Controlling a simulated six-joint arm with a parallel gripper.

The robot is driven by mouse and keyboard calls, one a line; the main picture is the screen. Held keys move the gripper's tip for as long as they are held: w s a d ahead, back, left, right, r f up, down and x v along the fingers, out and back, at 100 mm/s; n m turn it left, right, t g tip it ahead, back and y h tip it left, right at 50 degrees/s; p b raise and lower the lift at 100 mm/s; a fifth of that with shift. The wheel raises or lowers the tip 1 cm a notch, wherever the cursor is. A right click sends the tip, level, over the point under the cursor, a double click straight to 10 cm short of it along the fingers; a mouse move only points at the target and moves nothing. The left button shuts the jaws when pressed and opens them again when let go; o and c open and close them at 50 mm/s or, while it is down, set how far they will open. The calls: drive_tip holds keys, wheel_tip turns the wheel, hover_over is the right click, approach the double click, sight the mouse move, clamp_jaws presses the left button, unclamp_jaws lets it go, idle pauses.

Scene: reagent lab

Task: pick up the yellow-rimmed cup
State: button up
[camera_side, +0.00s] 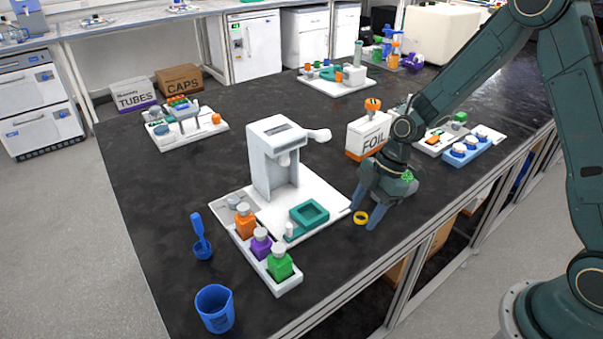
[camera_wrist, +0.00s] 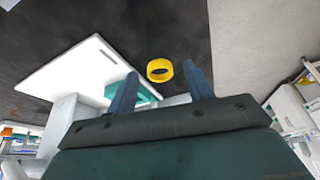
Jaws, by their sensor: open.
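The yellow-rimmed cup (camera_side: 361,217) is a small yellow ring on the black bench, just right of the white dispenser board. In the wrist view the yellow-rimmed cup (camera_wrist: 160,70) sits ahead of the fingertips, with a dark inside; its body below the rim is hard to make out. My gripper (camera_side: 362,217) is open and points down, its blue fingers to either side of the cup in the side view. In the wrist view my gripper (camera_wrist: 160,78) also shows its two fingers spread, the cup lying between their lines. I cannot tell whether a finger touches it.
The white board (camera_side: 330,225) with a teal tray (camera_side: 309,213) and the white dispenser (camera_side: 274,160) stand close left. A FOIL box (camera_side: 366,137) stands behind my gripper. A rack of colored bottles (camera_side: 262,255) and a blue beaker (camera_side: 214,308) are front left. The bench edge is close right.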

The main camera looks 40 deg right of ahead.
sight(355, 228)
drive_tip(key=shift+x, duration=2.3)
drive_tip(key=shift+d, duration=0.1)
drive_tip(key=c, duration=1)
drive_tip(key=shift+r, duration=0.1)
drive_tip(key=shift+c, duration=0.2)
wheel_tip(355, 228, up, 20)
